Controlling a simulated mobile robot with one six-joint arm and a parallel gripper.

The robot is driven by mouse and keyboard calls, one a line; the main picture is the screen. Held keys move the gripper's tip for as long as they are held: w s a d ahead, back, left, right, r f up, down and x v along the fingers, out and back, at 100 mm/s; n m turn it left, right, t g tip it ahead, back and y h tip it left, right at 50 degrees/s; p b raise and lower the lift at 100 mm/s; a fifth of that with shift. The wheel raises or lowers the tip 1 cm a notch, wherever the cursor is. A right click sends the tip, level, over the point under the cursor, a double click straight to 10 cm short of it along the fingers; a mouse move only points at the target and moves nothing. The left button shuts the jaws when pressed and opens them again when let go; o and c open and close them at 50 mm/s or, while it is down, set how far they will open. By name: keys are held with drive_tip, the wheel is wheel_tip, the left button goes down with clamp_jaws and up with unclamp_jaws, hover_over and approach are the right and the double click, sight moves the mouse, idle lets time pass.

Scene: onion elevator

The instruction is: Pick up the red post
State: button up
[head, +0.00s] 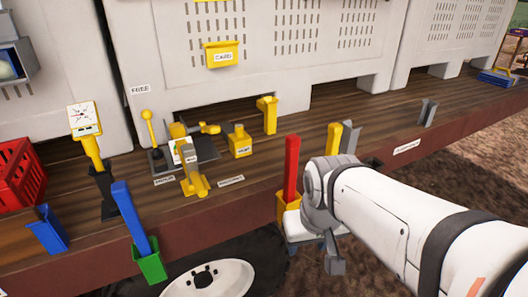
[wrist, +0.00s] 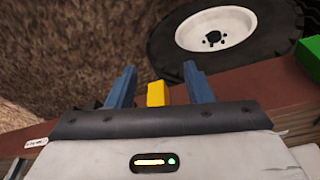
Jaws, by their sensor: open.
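The red post (head: 290,166) stands upright in a yellow holder (head: 283,209) on the front edge of the wooden deck, in the head view. My gripper (head: 318,248) is just right of and below the post, partly hidden by my own arm. In the wrist view my gripper (wrist: 158,76) is open, its two blue-grey fingers apart with nothing held between them. A yellow block (wrist: 158,94), probably the holder, shows between and beyond the fingers. The red post is not clearly seen in the wrist view.
A blue post (head: 133,215) stands in a green holder (head: 148,263) to the left. A yellow post (head: 334,138) and a grey bracket (head: 348,139) are behind my arm. A lever panel (head: 168,157) sits on the deck. A wheel (head: 215,280) is below.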

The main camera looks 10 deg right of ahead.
drive_tip(key=shift+o, duration=0.4)
drive_tip(key=w+d+r+n+p, duration=0.1)
drive_tip(key=w+r+p, duration=0.2)
drive_tip(key=w+r, duration=0.3)
drive_tip(key=shift+w+d+r+y, duration=0.15)
drive_tip(key=shift+d+r+y, duration=0.15)
drive_tip(key=shift+r, duration=0.25)
wheel_tip(320, 180, up, 8)
drive_tip(key=n+t+p, duration=0.1)
drive_tip(key=n+p, duration=0.1)
drive_tip(key=p, duration=0.2)
hover_over(291, 148)
drive_tip(key=s+d, duration=0.1)
drive_tip(key=shift+s+d+r+y, duration=0.15)
drive_tip(key=shift+s+d+y, duration=0.05)
drive_tip(key=shift+y, duration=0.2)
drive_tip(key=shift+w, duration=0.3)
drive_tip(key=x, duration=0.2)
drive_tip(key=p+x, duration=0.1)
drive_tip(key=x, duration=0.4)
drive_tip(key=shift+w+p, duration=0.35)
drive_tip(key=shift+p, duration=0.05)
drive_tip(key=shift+t, duration=0.3)
drive_tip(key=shift+c, duration=0.5)
clamp_jaws()
